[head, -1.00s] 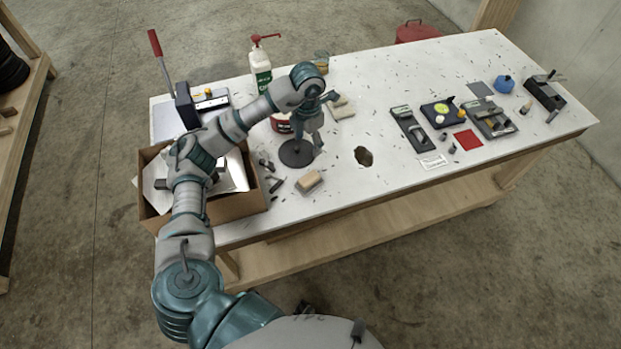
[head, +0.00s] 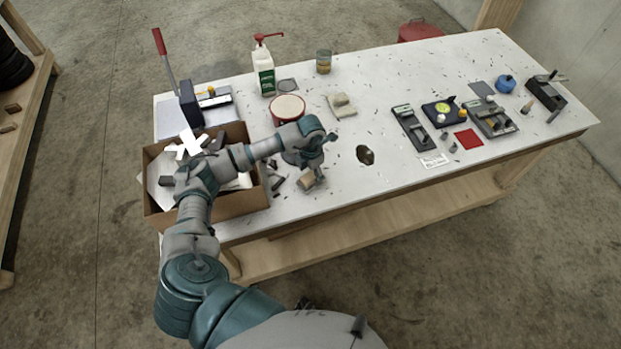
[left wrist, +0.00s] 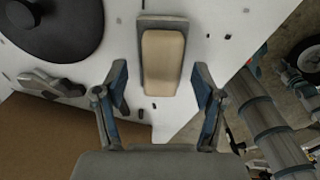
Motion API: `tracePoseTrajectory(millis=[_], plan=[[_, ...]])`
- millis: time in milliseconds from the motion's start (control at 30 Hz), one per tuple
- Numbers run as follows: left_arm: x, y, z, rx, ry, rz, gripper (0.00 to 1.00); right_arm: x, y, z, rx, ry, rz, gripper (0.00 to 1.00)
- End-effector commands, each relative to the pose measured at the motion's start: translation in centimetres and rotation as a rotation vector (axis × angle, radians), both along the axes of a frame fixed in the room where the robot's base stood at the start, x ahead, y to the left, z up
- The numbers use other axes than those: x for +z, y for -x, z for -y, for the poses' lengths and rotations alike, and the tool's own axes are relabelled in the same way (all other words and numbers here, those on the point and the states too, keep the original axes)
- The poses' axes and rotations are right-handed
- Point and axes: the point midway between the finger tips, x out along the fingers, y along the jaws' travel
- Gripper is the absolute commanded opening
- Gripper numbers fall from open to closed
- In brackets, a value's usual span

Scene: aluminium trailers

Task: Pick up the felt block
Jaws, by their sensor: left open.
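The felt block (head: 306,183), a tan block with a grey layer, lies near the table's front edge, partly covered by my left gripper in the head view. In the left wrist view the felt block (left wrist: 163,62) lies lengthwise just ahead of the fingers, roughly centred between them. My left gripper (head: 312,173) is above it, pointing down. In the left wrist view its two fingers (left wrist: 162,88) are spread apart, with nothing between their pads. My right gripper is not in view.
A cardboard box (head: 240,203) with sheets stands left of the block. A dark round base (left wrist: 52,25) and small dark pieces lie near it. A red-rimmed tub (head: 288,107) and tan pieces (head: 341,105) are behind.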

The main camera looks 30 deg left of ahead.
Motion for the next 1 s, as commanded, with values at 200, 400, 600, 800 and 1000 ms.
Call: tracePoseTrajectory(millis=[200, 400, 600, 800, 1000], plan=[[-0.71, 0.01, 0.0, -0.001, 0.0, 0.0, 0.7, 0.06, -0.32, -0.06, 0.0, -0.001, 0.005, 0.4], [-0.69, 0.01, -0.02, -0.001, 0.0, 0.0, 0.4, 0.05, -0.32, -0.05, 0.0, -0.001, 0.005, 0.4], [-0.67, 0.0, -0.04, -0.001, 0.0, 0.001, 0.0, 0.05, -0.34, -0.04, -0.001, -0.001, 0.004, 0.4], [-0.66, -0.01, -0.05, -0.001, 0.0, 0.0, 0.0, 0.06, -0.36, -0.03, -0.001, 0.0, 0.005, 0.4], [0.24, -0.07, -0.05, 0.0, 0.001, 0.002, 0.0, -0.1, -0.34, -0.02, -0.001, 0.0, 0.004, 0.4]])
